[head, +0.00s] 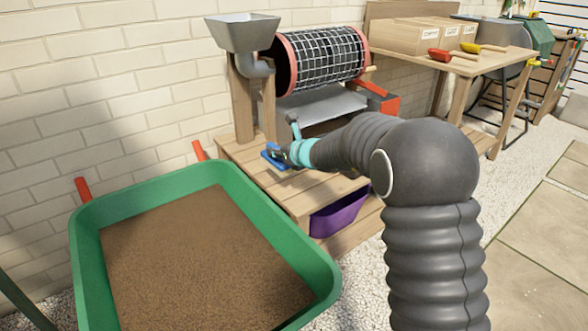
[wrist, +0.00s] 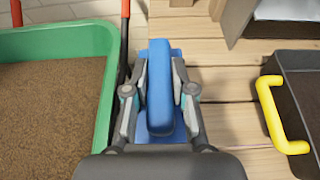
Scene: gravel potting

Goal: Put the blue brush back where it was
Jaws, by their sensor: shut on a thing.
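The blue brush (wrist: 160,85) has a long rounded blue handle over a wider blue base. My gripper (wrist: 160,100) is shut on it, with one finger on each side of the handle. In the head view the brush (head: 273,156) shows small at the end of my gripper (head: 288,155), over the wooden bench (head: 245,155). In the wrist view wooden planks lie beneath it. I cannot tell whether the brush touches the planks. Its underside is hidden.
A green wheelbarrow-like tub (head: 325,275) of brown soil stands left of the bench. A mesh drum (head: 320,58) and grey hopper (head: 242,32) rise behind. A purple bin (head: 340,213) sits below. A dark box with a yellow handle (wrist: 272,115) lies right of my gripper.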

